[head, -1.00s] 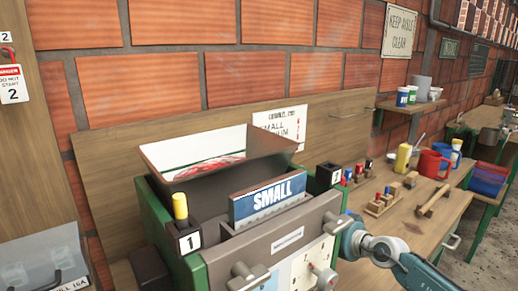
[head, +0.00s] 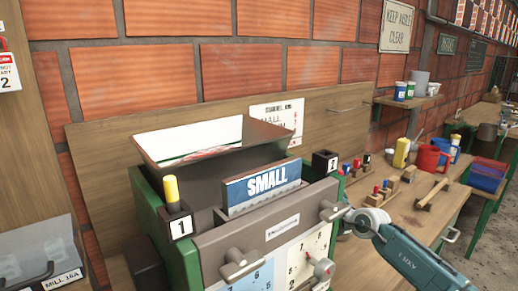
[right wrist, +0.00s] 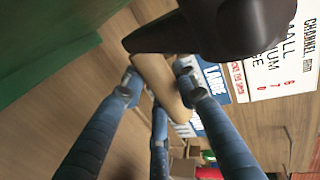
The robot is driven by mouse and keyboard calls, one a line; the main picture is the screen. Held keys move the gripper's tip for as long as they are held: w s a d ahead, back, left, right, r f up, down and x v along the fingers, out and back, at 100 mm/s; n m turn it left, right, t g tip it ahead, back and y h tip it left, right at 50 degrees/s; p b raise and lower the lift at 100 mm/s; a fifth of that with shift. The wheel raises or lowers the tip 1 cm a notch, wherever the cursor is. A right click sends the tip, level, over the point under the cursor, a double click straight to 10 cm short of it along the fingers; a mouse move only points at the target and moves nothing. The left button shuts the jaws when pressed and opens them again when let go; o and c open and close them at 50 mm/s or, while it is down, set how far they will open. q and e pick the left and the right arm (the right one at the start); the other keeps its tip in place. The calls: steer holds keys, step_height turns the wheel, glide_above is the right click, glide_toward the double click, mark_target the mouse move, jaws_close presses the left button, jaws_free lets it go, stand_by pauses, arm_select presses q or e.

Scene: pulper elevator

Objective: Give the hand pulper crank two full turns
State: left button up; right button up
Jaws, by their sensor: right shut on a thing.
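The hand pulper, with its green sides (head: 152,207) and open dark hopper (head: 205,165), stands in the lower middle of the head view. A blue-and-white block marked SMALL (head: 264,187) sits in its top. The crank shows in the right wrist view as a thick dark arm (right wrist: 205,35) with a tan wooden handle (right wrist: 165,85). My right gripper (right wrist: 158,88) is shut on that handle, with fingers on both sides of it. In the head view my right arm reaches the pulper's right front corner, and the fingers and crank handle are hidden there. My left gripper is not in view.
A wooden bench (head: 405,215) on the right holds cups, a yellow bottle (head: 401,153), red mugs and small pegged blocks. A blue bin (head: 487,175) stands beyond it. A yellow-topped post numbered 1 (head: 180,228) stands at the pulper's left. A wooden board backs the machine.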

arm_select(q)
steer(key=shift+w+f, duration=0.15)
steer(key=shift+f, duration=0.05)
arm_select(e)
steer(key=shift+w+a+r, duration=0.1)
steer(key=shift+w+r, duration=0.1)
steer(key=shift+r, duration=0.3)
steer(key=shift+w+r, duration=0.2)
steer(key=shift+r, duration=0.35)
steer(key=shift+w+a+r, duration=0.25)
steer(key=shift+r, duration=0.25)
steer(key=shift+w+a+r, duration=0.2)
steer(key=shift+a+r, duration=0.05)
steer(key=shift+r, duration=0.2)
steer(key=shift+w+a+r, duration=0.25)
steer(key=shift+r, duration=0.25)
